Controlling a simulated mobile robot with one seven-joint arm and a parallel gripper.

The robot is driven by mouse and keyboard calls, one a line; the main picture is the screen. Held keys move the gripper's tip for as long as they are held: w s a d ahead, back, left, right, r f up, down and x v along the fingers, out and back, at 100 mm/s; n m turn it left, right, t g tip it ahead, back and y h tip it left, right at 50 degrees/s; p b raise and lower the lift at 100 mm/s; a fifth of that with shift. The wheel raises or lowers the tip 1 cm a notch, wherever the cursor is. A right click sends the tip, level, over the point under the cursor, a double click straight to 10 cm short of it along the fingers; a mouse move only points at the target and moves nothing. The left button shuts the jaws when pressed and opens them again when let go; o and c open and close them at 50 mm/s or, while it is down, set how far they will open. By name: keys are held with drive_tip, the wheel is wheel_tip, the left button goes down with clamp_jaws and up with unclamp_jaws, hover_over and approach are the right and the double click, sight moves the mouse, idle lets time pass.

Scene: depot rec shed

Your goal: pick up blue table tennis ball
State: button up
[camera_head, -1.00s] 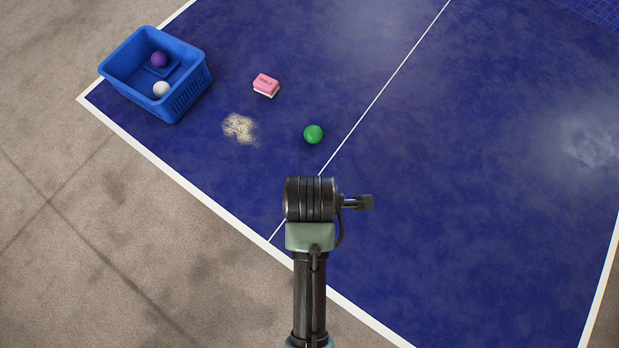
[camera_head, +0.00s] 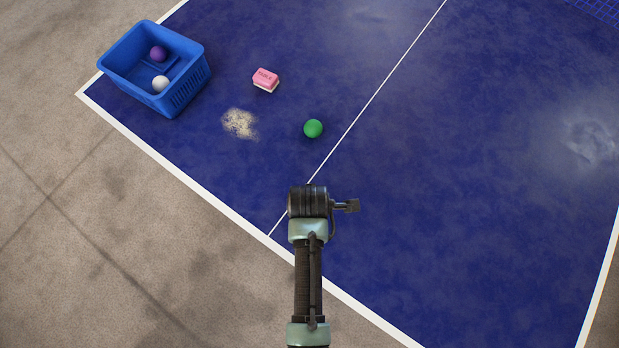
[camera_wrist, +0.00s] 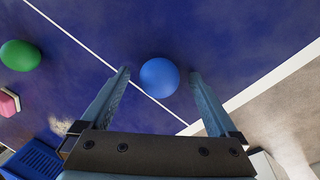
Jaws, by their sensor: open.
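The blue table tennis ball (camera_wrist: 159,77) shows in the wrist view, on the blue table beside the white centre line. It lies between and slightly beyond the two fingertips of my gripper (camera_wrist: 158,76), with a gap on each side. My gripper is open and empty. In the head view the ball is hidden, and my arm stands over the near part of the table by the centre line. My fingers do not show there.
A green ball (camera_head: 313,128) lies beyond my arm on the table (camera_head: 450,200). A pink block (camera_head: 265,80), a pale powdery patch (camera_head: 239,123) and a blue basket (camera_head: 185,97) with a purple ball (camera_head: 158,54) and a white ball (camera_head: 160,83) are further left. The right side of the table is clear.

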drive_tip(key=c, duration=1.4)
drive_tip(key=shift+r, duration=0.1)
